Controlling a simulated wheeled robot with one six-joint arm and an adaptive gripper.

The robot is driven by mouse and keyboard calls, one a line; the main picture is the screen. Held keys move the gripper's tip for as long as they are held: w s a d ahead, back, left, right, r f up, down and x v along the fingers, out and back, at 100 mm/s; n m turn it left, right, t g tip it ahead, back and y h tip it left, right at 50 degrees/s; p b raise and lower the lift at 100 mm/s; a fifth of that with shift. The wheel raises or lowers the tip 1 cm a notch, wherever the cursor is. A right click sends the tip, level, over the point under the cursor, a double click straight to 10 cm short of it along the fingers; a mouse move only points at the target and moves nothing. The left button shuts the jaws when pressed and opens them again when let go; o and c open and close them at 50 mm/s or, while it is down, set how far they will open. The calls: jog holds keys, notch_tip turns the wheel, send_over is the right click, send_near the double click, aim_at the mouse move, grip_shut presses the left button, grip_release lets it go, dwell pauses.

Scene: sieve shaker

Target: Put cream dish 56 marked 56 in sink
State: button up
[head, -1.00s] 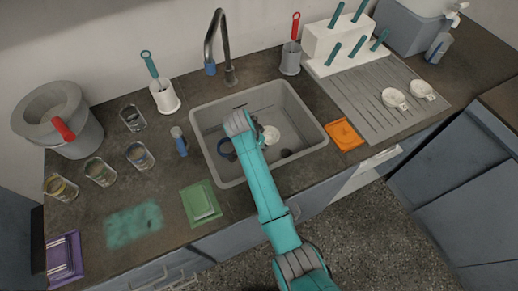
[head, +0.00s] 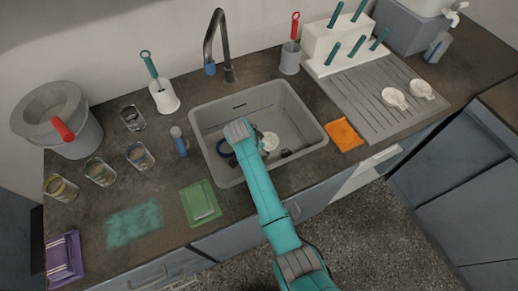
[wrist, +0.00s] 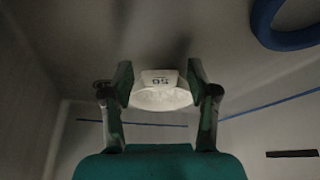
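The cream dish marked 56 (head: 270,141) shows in the head view inside the grey sink (head: 311,137). In the wrist view the dish (wrist: 160,98) sits between the fingers of my gripper (wrist: 160,84), its tab with the number upside down and facing the camera. The fingers appear to close on the sides of the dish; small gaps show beside the tab. In the head view my arm reaches over the sink's front rim and partly hides the gripper (head: 262,142). I cannot tell whether the dish touches the sink floor.
A blue ring (wrist: 286,28) lies in the sink, left of my gripper in the head view. The tap (head: 216,42) stands behind the sink. Two cream dishes (head: 394,98) (head: 422,89) sit on the ribbed drainer at right. An orange cloth (head: 343,135) lies beside the sink.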

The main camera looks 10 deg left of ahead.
jog(key=v, duration=1.2)
jog(key=shift+r, duration=0.1)
dwell(0.4)
